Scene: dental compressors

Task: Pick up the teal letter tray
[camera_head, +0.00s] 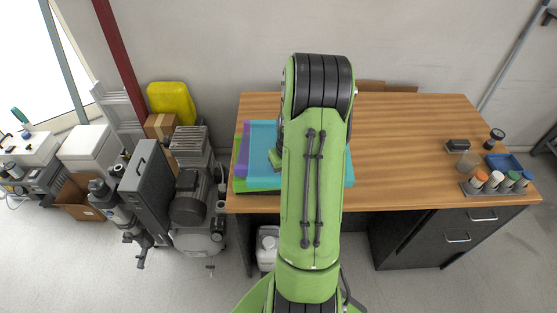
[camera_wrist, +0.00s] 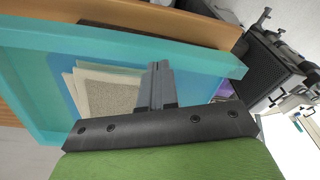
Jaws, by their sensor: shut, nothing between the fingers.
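The teal letter tray (camera_head: 262,134) lies at the left part of the wooden desk, largely covered by my arm in the head view. In the wrist view the teal tray (camera_wrist: 115,42) fills much of the picture, its raised rim running across the top and down the left. Inside it are a blue surface and beige, paper-like pieces (camera_wrist: 108,92). My gripper (camera_wrist: 158,68) is shut and empty, its fingers pointing over the tray's inside near the rim. I cannot tell whether they touch the tray. In the head view the fingers are hidden.
A green item (camera_head: 240,186) and a purple item (camera_head: 240,158) show at the tray's left and front edges. Several capped bottles in a rack (camera_head: 497,188) and a blue tray (camera_head: 504,162) stand far right. A compressor (camera_head: 190,190) stands left.

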